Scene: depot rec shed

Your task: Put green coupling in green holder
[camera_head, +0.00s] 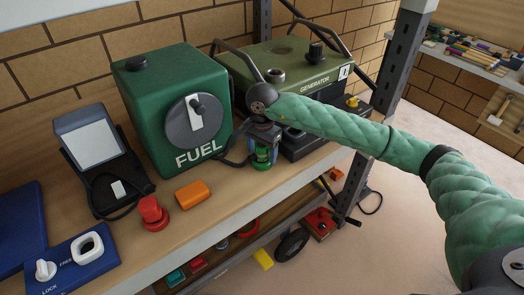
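My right arm reaches in from the right, and its gripper (264,157) points down at the bench, between the green fuel can and the generator. A small green piece (262,154), which looks like the green coupling, shows low between the fingers. I cannot tell whether the fingers grip it or only surround it, nor whether it touches the bench. I cannot make out a separate green holder; the gripper and arm hide part of that area. My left gripper is not in view.
The fuel can (146,95) stands close left of the gripper, the generator (328,65) behind it. A red fitting (152,213) and an orange block (193,194) lie near the bench's front edge. A blue plate (70,270) with white knobs is at the lower left. A lower shelf holds small items.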

